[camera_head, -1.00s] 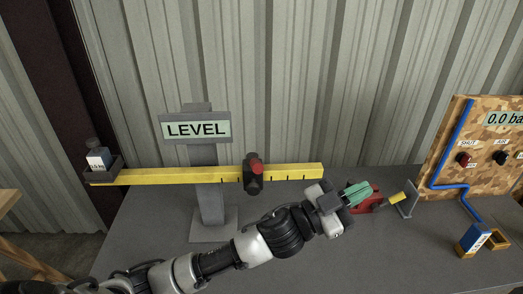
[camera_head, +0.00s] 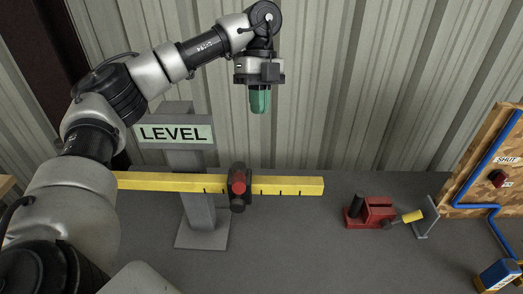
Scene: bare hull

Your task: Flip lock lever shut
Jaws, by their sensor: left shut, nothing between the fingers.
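My left gripper (camera_head: 260,108) hangs high in front of the wall with its green fingers pointing down, shut and empty, apart from everything on the table. A red block device (camera_head: 377,212) stands on the table to the right, below the gripper, with a black upright post (camera_head: 357,204) at its left end. A yellow-tipped rod (camera_head: 412,217) is on its right side. A dark slider (camera_head: 239,197) with a red part (camera_head: 238,183) sits on the yellow beam (camera_head: 300,186). I cannot tell for sure which part is the lock lever. My right gripper is not in view.
The beam's grey stand (camera_head: 199,215) carries a LEVEL sign (camera_head: 174,133). A wooden panel (camera_head: 485,187) with a blue pipe stands at right, with a blue box (camera_head: 496,276) in front. A small grey bracket (camera_head: 429,218) is near the rod. The front middle of the grey table is clear.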

